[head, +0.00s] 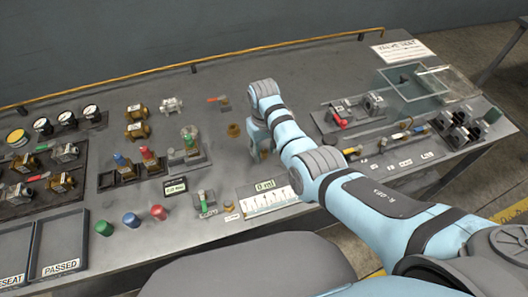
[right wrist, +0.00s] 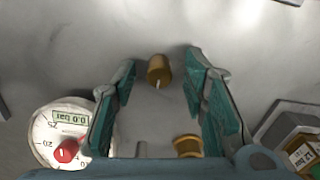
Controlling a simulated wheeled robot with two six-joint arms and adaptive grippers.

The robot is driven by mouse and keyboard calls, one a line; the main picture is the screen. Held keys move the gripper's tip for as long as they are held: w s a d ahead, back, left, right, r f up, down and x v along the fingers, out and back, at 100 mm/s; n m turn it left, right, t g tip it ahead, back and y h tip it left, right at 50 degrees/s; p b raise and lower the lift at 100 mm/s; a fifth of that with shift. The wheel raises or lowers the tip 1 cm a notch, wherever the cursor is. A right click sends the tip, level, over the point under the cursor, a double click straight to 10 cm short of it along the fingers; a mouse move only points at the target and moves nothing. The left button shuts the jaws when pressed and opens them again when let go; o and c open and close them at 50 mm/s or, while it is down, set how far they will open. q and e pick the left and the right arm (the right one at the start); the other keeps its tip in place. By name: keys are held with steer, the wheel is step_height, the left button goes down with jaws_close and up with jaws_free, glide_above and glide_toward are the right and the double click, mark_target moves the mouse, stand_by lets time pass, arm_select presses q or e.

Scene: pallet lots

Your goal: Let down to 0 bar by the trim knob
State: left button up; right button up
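A round dial gauge (right wrist: 62,135) shows at the left of the right wrist view, upside down, with a red part on its face. Its small display (right wrist: 84,117) appears to read 0.0 bar. A short brass knob (right wrist: 158,70) with a pale mark lies between the fingertips of my right gripper (right wrist: 161,62). The teal fingers are open and apart from it on both sides. A second brass piece (right wrist: 187,145) sits nearer the palm. In the head view my right gripper (head: 261,150) points down at the bench, largely hidden by its arm. My left gripper is not in view.
A brass fitting (head: 233,130) stands left of the right gripper. A display (head: 265,185) and scale panel are in front of it. Valves on a plate (head: 186,155) stand farther left, a clear box (head: 412,88) to the right. A yellow rail (head: 190,66) runs behind.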

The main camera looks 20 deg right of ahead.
steer(key=shift+f, duration=0.25)
steer(key=shift+c, duration=0.6)
jaws_close()
steer(key=shift+r+m+p, duration=0.2)
steer(key=shift+m+p, duration=0.35)
steer(key=shift+m, duration=0.25)
steer(key=shift+f, duration=0.15)
steer(key=shift+o, duration=0.6)
jaws_free()
